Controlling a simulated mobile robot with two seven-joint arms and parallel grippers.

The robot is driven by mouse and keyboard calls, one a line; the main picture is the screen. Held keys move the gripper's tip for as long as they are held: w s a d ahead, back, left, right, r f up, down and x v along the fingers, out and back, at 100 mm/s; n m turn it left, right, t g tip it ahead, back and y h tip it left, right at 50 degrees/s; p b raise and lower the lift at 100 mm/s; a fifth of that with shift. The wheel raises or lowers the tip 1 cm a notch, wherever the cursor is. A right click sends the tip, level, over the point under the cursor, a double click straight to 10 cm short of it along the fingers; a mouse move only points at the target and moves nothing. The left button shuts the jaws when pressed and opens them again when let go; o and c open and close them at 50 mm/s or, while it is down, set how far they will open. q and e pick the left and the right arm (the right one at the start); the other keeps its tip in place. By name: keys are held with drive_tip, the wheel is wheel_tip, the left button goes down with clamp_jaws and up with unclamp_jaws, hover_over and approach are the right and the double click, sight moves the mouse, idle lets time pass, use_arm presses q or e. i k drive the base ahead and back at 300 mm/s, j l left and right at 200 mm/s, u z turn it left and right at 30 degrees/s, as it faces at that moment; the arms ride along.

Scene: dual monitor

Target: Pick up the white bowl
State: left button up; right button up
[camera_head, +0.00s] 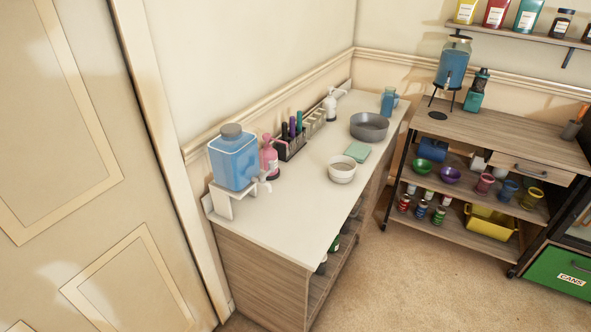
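The white bowl (342,170) stands upright on the white top of the long counter (300,215), near its front edge. It looks empty or holds something pale; I cannot tell which. A green folded cloth or sponge (357,152) lies just behind it. A larger grey round pan (369,127) stands further back on the same counter. Neither of my grippers shows in the head view.
A blue water dispenser (233,160), a pink pump bottle (268,157) and a dark marker rack (291,140) line the wall side. A wooden shelf cart (500,142) stands at the right. The counter's near end and the carpet (420,285) are clear.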

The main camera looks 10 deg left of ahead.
sight(342, 169)
drive_tip(key=i+l+u, duration=0.2)
drive_tip(key=u, duration=0.2)
drive_tip(key=i+l+u, duration=0.45)
drive_tip(key=u, duration=0.3)
drive_tip(key=i+l+u, duration=0.1)
drive_tip(key=l+u, duration=0.3)
